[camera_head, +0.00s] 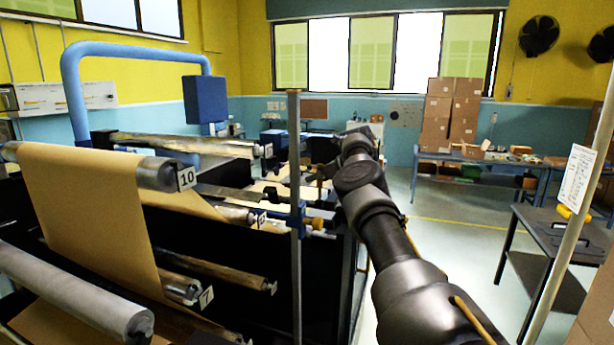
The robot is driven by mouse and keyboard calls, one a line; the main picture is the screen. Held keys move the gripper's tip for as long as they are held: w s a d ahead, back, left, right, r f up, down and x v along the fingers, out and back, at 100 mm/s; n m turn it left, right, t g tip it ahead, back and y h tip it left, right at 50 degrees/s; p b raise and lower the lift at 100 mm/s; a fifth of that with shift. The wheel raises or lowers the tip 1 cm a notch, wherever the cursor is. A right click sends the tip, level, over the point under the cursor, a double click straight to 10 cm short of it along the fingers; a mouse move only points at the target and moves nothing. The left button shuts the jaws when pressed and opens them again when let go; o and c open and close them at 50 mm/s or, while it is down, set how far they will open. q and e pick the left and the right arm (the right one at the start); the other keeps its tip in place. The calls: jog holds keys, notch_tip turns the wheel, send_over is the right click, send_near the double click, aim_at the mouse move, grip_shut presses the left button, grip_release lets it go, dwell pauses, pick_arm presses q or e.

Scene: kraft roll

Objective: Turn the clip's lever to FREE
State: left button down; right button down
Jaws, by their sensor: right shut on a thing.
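A grey upright post (295,150) stands at the near corner of the roll machine. A blue clip (296,215) sits on this post, with small parts sticking out to its right. My right arm comes in from the lower right, and my right gripper (314,174) is at its far end, close beside the post and above the blue body. The gripper is shut; its dark fingers and the lever between them are too small to make out clearly. The lever's angle and any FREE marking cannot be read. My left gripper is not in view.
Kraft paper (95,215) hangs over a roller tagged 10 at left. More rollers (215,270) lie below it, and a grey roller (75,290) is in front. A dark side table (565,235) and pale pole stand at right. Open floor (450,240) lies between.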

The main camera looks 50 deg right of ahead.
jog(key=shift+r, duration=0.15)
jog(key=c, duration=1.7)
grip_release()
jog(key=o, duration=0.4)
jog(key=shift+d, duration=0.15)
jog(key=b+v, duration=0.5)
jog(key=v, duration=0.5)
jog(key=shift+s, duration=0.3)
jog(key=shift+d+r, duration=0.1)
